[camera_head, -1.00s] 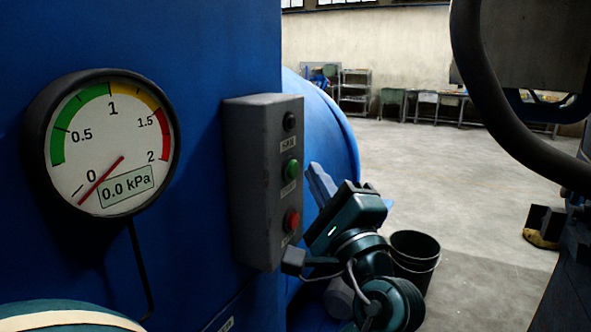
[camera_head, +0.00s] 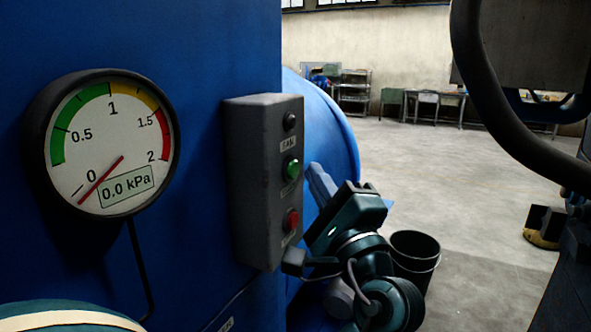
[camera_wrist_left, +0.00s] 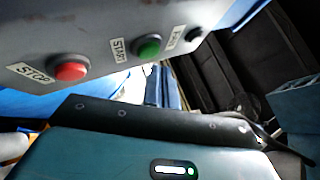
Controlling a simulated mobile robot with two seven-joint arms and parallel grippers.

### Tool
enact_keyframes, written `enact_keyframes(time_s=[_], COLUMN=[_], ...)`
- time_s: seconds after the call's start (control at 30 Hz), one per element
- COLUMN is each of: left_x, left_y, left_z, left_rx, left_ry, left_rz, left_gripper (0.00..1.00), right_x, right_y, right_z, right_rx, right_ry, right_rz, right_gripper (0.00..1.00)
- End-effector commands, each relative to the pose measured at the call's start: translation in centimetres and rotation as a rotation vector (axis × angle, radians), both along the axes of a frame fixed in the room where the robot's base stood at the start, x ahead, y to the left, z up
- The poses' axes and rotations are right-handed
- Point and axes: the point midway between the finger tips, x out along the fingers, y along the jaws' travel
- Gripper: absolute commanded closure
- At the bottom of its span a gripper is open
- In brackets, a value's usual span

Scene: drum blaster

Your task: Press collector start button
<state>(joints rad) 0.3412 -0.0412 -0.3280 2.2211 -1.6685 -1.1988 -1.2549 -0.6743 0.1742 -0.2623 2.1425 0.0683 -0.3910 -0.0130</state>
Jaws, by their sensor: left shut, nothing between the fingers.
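The grey control box (camera_head: 262,190) is fixed to the blue machine. It carries a green start button (camera_head: 291,170), a red stop button (camera_head: 292,220) below it and a black button (camera_head: 290,122) above it. In the left wrist view the green button (camera_wrist_left: 148,47) is labelled START and the red button (camera_wrist_left: 70,67) STOP. My left gripper (camera_head: 318,178) is shut and empty, just right of the box at about the green button's height in the head view. Its fingers (camera_wrist_left: 163,88) point toward the box. I see no contact with the green button. My right gripper is not in view.
A round pressure gauge (camera_head: 111,145) left of the box reads 0.0 kPa. A black bucket (camera_head: 416,262) stands on the floor behind my left arm. A thick dark hose (camera_head: 480,85) curves at the right. Open floor (camera_head: 450,180) lies beyond, with shelves and tables at the back wall.

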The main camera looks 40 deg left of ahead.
Motion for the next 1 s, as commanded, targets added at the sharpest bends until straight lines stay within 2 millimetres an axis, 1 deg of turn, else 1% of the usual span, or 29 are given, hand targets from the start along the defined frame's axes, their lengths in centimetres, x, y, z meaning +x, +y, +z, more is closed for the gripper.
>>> enact_keyframes(time_s=[0.27, 0.5, 1.0], left_x=[-0.03, -0.18, -0.23], left_y=[0.11, 0.8, 0.99], left_z=[0.01, 0.03, 0.0], left_rx=[0.0, 0.001, 0.0], left_ry=[0.0, 0.0, 0.0], left_rz=[0.0, 0.0, 0.0], left_gripper=[1.0, 1.0, 1.0], right_x=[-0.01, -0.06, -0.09], right_y=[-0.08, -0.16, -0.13], right_z=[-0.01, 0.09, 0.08], right_rx=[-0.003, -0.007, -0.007], right_ry=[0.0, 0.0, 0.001], right_rz=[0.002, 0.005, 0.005], right_gripper=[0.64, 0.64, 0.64])
